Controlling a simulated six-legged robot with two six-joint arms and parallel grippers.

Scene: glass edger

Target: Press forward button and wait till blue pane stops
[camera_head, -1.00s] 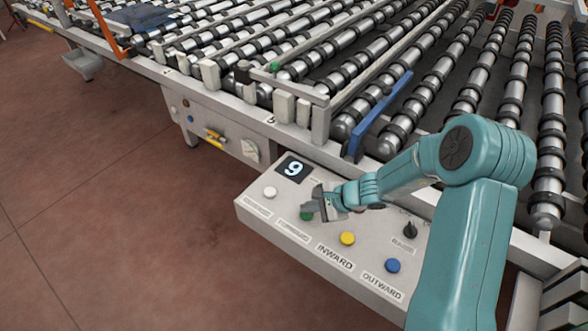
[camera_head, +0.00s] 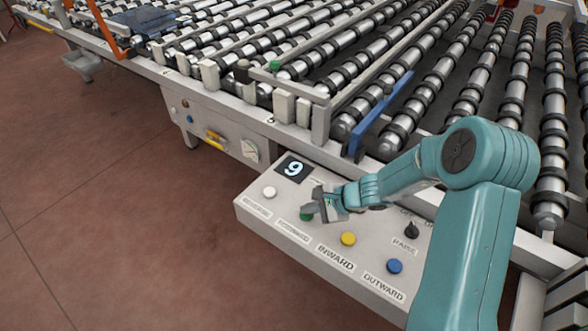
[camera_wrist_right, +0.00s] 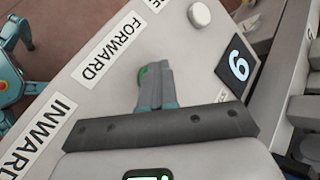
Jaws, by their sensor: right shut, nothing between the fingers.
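The green button (camera_head: 306,214) sits on the light grey control panel (camera_head: 250,219); its label reads FORWARD in the wrist view. My right gripper (camera_head: 318,208) is shut and empty, with its fingertips at the green button. In the wrist view the shut fingers (camera_wrist_right: 155,88) cover most of the green button (camera_wrist_right: 141,76), so I cannot tell how far it is pushed in. The blue pane (camera_head: 143,18) lies flat on the rollers at the far upper left. My left gripper is not in view.
A white button (camera_head: 269,192), a yellow button (camera_head: 348,239), a blue button (camera_head: 394,266) and a black knob (camera_head: 411,230) share the panel. The roller bed rises behind the panel. The floor on the left is clear.

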